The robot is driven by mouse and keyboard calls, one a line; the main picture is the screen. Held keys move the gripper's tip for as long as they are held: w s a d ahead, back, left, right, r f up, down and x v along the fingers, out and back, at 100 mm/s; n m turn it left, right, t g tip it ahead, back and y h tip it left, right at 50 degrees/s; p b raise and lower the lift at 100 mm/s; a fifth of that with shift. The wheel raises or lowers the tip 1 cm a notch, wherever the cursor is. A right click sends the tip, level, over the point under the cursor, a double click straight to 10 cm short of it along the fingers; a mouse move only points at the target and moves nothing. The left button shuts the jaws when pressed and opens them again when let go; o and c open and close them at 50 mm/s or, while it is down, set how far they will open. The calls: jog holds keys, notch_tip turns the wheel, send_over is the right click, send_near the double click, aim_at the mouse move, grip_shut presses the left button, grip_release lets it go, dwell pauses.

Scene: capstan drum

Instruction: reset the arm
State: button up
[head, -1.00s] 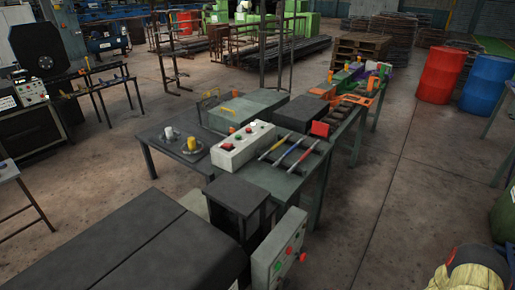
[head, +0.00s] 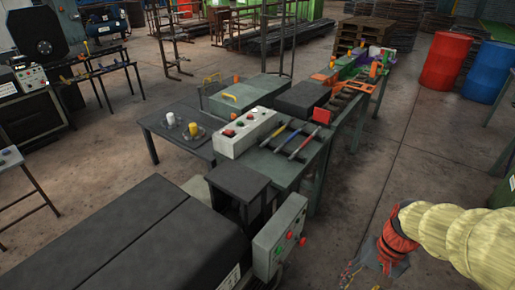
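My arm in its pale yellow sleeve enters the head view from the right edge, low in the picture. Its red-orange wrist ring and the grey end of my gripper (head: 380,266) point down and to the left, over bare floor. The gripper is small and seen from above and behind, so I cannot tell whether its fingers are apart. I see nothing clearly held in it. It is apart from the benches, to the right of the grey control box (head: 278,240).
A long workbench (head: 262,158) carries a white button box (head: 245,132) and several coloured-handled tools. A dark flat-topped unit (head: 130,245) fills the lower left. Red (head: 445,62) and blue (head: 487,72) barrels stand at the back right. The floor between barrels and bench is clear.

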jog(key=s+a+r+n+t+h, duration=0.1)
jog(key=a+r+n+t, duration=0.1)
jog(key=r, duration=0.7)
jog(key=s+a+r+n+t+h+p, duration=0.1)
jog(key=s+a+r+n+t, duration=0.1)
jog(key=r, duration=0.7)
jog(key=a+n+t, duration=0.1)
jog(key=a+t, duration=0.1)
jog(key=a, duration=0.1)
jog(key=shift+a+r, duration=0.15)
jog(key=shift+a, duration=0.1)
jog(key=shift+c, duration=1)
